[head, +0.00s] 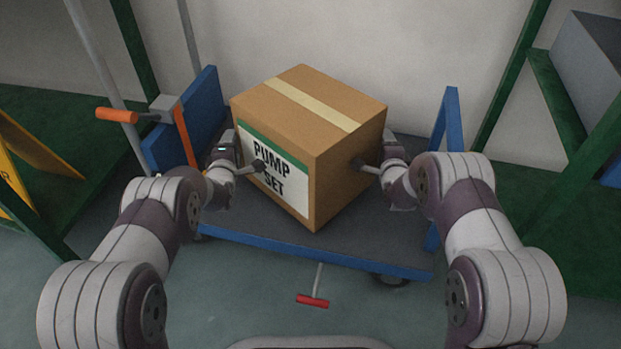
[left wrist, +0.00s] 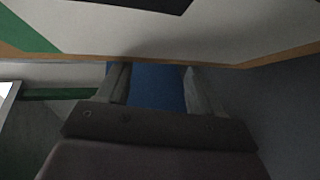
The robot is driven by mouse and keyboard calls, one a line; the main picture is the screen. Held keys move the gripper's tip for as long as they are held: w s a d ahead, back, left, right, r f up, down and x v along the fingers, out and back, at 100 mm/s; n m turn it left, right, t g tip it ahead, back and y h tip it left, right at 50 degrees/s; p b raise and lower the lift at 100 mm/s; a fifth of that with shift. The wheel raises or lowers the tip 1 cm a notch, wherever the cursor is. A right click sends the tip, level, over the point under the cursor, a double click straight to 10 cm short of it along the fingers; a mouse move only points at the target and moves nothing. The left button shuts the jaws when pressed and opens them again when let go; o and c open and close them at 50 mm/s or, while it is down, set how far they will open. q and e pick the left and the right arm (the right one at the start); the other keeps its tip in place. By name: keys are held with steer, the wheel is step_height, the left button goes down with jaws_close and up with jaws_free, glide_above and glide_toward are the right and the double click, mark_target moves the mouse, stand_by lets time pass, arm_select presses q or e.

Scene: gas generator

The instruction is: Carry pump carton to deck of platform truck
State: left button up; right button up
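The pump carton (head: 333,103) is a brown box with tan tape on top and a white and green PUMP SET label. It is turned cornerwise over the dark deck (head: 385,238) of the blue-edged platform truck; whether it rests on the deck or is just above, I cannot tell. My left gripper (head: 258,167) is at its label face. In the left wrist view, its fingers (left wrist: 155,88) are apart with blue between them, and the carton's label face (left wrist: 205,35) fills the top. My right gripper (head: 362,164) is at the carton's right face; its opening is unclear.
A blue upright panel (head: 205,108) with an orange-handled part (head: 117,115) stands left of the carton, and a blue frame (head: 452,115) right. A red-tipped handle (head: 312,300) juts out in front. Green racks flank both sides. A grey box (head: 585,70) sits on the right rack.

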arm_select(q)
steer(key=shift+d+f, duration=0.35)
steer(key=shift+d, duration=0.1)
steer(key=shift+o, duration=0.5)
steer(key=shift+a, duration=0.3)
steer(key=o, duration=0.4)
steer(key=shift+a, duration=0.35)
arm_select(e)
steer(key=shift+d+f, duration=0.2)
steer(key=shift+f, duration=0.1)
arm_select(q)
steer(key=shift+a, duration=0.1)
arm_select(e)
steer(key=o, duration=0.5)
steer(key=shift+d, duration=0.1)
arm_select(q)
steer(key=shift+s, duration=0.1)
steer(key=v, duration=1.2)
steer(key=shift+a, duration=0.1)
arm_select(e)
steer(key=v, duration=1.2)
